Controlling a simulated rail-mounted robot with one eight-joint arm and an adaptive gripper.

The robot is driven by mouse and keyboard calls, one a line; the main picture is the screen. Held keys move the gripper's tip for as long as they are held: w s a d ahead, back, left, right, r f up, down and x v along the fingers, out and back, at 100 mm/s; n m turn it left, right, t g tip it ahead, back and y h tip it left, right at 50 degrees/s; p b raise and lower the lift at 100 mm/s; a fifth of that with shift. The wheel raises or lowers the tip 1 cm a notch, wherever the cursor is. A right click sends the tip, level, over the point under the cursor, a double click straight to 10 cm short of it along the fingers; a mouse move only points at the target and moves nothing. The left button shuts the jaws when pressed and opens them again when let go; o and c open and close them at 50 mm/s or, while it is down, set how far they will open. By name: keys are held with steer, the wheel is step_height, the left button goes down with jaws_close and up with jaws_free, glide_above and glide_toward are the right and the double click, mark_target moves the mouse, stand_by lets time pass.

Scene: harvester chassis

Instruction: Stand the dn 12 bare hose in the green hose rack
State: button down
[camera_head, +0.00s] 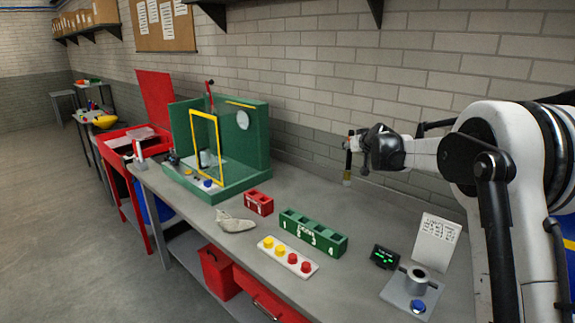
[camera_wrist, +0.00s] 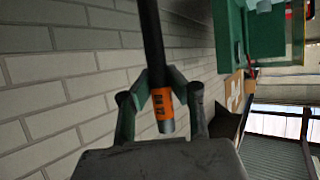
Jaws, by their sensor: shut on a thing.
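My gripper (camera_head: 357,145) is shut on a black hose (camera_head: 348,160), held hanging about upright in the air near the brick wall, above the bench. In the wrist view the fingers (camera_wrist: 161,82) close around the hose (camera_wrist: 152,35) just by an orange label that reads DN 12, with a grey metal end below it. The green hose rack (camera_head: 313,232), a low block with several numbered square openings in a row, stands on the bench in the head view. The hose is well behind and above the rack, apart from it. No hose shows in the rack's openings.
Near the rack are a red block (camera_head: 259,202), a white strip with yellow and red caps (camera_head: 288,257), and a pale glove-like item (camera_head: 234,222). A small display (camera_head: 385,257), a white card (camera_head: 437,240) and a cup fixture (camera_head: 414,288) stand right. A green machine (camera_head: 250,140) stands left.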

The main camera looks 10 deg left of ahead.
steer(key=s+a+f+n+g+y, duration=0.1)
steer(key=s+a+f+n+y, duration=0.15)
steer(key=a, duration=0.85)
steer(key=s+a+f+n+g+y, duration=0.1)
steer(key=a+f, duration=0.3)
steer(key=a, duration=0.7)
steer(key=shift+w+d+f+b, duration=0.15)
steer(key=shift+f+b, duration=0.3)
steer(key=shift+f, duration=0.7)
steer(key=shift+w+a+f+b, duration=0.1)
steer(key=shift+f+b, duration=0.35)
steer(key=shift+f, duration=0.7)
steer(key=shift+s+b, duration=0.1)
steer(key=shift+b, duration=0.2)
steer(key=shift+f, duration=0.2)
step_height(320, 180, down, 7)
steer(key=b, duration=0.5)
steer(key=shift+r, duration=0.15)
steer(key=c, duration=1.7)
jaws_free()
steer(key=shift+o, duration=0.2)
steer(key=shift+d, duration=0.1)
steer(key=v, duration=1.2)
